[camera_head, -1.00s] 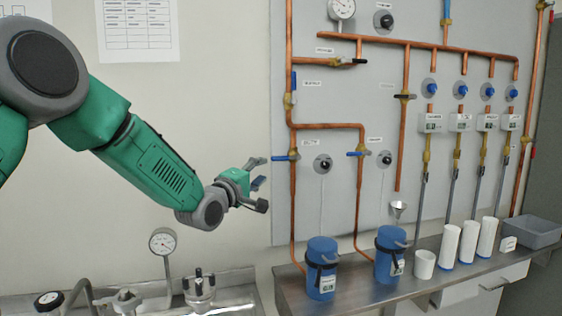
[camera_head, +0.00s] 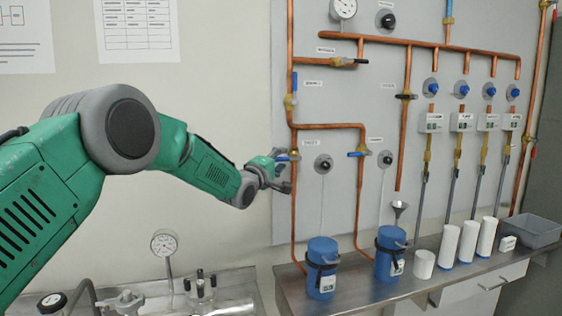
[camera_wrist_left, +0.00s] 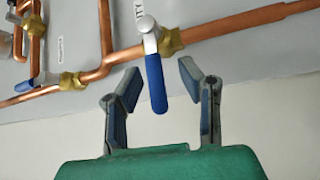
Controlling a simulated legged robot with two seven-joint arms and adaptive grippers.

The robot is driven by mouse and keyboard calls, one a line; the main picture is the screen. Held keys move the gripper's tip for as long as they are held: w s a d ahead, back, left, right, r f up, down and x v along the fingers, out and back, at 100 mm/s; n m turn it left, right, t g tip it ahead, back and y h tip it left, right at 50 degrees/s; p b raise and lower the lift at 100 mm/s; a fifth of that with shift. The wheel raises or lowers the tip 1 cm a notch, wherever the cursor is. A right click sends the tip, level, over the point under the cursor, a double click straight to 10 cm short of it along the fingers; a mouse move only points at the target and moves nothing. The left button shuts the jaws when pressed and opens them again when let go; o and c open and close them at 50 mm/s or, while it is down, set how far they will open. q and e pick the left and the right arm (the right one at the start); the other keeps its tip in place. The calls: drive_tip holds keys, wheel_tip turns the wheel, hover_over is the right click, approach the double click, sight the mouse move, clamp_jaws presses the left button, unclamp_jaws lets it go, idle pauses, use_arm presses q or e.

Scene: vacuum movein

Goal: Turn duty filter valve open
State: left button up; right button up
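A blue-handled valve (camera_wrist_left: 156,80) on a copper pipe sits in front of my left gripper in the left wrist view. Its handle reaches down between the two fingertips, with a gap on each side. In the head view this handle (camera_head: 284,158) points left from the left vertical pipe. My left gripper (camera_head: 284,173) is open beside it and partly covers it. A similar blue-handled valve (camera_head: 358,154) is on the pipe to the right. The small labels are too blurred to read with certainty. My right gripper is not in view.
A grey panel (camera_head: 340,214) carries copper pipes, round knobs and a gauge (camera_head: 343,8). Below, a metal shelf (camera_head: 350,298) holds two blue canisters, white cylinders and a grey bin (camera_head: 535,231). A sink area with a gauge (camera_head: 164,243) is at lower left.

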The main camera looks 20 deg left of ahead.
use_arm(q)
drive_tip(key=shift+c, duration=0.3)
drive_tip(key=c, duration=0.7)
drive_tip(key=shift+d, duration=0.1)
drive_tip(key=shift+f+b, duration=0.25)
drive_tip(key=shift+b, duration=0.25)
drive_tip(key=shift+w+d+f+n+t+y+b, duration=0.15)
drive_tip(key=shift+f+n+t+y+b, duration=0.35)
drive_tip(key=shift+n+t+b, duration=1.05)
drive_tip(key=shift+w+d+f+n+t+y+b, duration=0.15)
drive_tip(key=shift+f+n+y+b, duration=0.6)
drive_tip(key=shift+b, duration=1.75)
drive_tip(key=shift+d+f+n+t+y+b, duration=0.2)
drive_tip(key=shift+n+t+b, duration=0.6)
drive_tip(key=shift+n+b, duration=1)
drive_tip(key=shift+r+m, duration=0.1)
drive_tip(key=shift+m, duration=0.2)
